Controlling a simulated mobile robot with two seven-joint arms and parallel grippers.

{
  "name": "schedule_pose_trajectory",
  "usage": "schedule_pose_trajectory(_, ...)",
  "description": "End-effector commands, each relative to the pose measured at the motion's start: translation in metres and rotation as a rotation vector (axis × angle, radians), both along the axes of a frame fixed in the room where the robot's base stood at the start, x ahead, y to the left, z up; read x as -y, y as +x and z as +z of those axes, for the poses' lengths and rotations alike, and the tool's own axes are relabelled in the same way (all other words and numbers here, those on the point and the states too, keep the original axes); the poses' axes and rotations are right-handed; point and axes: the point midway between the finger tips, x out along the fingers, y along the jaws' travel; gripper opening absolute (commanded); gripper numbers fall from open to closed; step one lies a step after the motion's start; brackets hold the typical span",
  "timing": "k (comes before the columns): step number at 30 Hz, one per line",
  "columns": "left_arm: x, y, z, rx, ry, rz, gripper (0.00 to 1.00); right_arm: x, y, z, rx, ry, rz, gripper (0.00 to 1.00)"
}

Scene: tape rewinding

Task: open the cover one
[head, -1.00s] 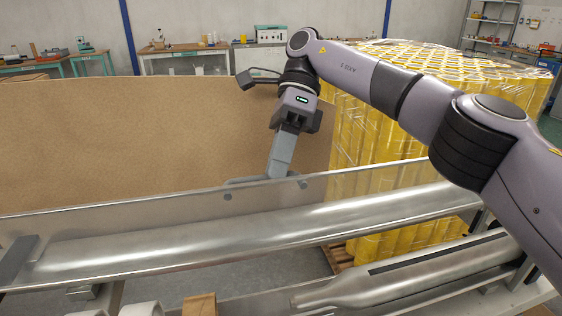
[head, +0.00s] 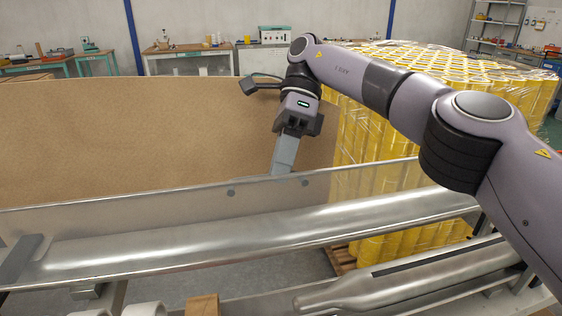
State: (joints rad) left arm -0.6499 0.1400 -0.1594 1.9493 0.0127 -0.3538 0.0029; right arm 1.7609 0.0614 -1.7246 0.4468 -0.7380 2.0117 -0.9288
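The cover (head: 130,219) is a long panel with a bright metal upper edge. It runs across the machine from the left edge of the head view to the right middle, above a shiny metal trough. Two dark bolt heads show on it, below its edge. My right gripper (head: 284,168) comes down from above to the far side of the cover's edge, between these bolts. Its fingertips are hidden behind the edge, so I cannot tell whether they hold anything. Its fingers show side-on as one grey slab. My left gripper is not in view.
A large brown board (head: 130,135) stands behind the cover. Wrapped yellow rolls (head: 375,150) are stacked on a wooden pallet (head: 341,260) at the right. The shiny trough (head: 200,244) and a metal roller (head: 400,283) lie in front. Workbenches stand along the back wall.

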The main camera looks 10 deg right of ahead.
Motion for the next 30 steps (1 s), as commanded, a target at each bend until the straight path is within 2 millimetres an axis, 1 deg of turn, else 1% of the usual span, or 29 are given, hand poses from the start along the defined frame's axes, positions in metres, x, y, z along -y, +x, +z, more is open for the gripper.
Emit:
schedule_pose_trajectory(1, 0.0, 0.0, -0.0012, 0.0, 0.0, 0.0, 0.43, -0.0008, -0.0018, -0.0079, -0.012, -0.008, 0.006, 0.32)
schedule_pose_trajectory(2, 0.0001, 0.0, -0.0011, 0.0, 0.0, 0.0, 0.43, -0.0008, -0.0016, -0.0076, -0.011, -0.008, 0.005, 0.38)
schedule_pose_trajectory(20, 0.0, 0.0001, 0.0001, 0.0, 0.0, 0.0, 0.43, -0.0002, -0.0003, -0.0019, -0.004, 0.005, 0.0, 0.38)
schedule_pose_trajectory(30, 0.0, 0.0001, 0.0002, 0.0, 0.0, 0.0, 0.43, 0.0003, -0.008, 0.0021, -0.006, 0.009, 0.003, 0.38)
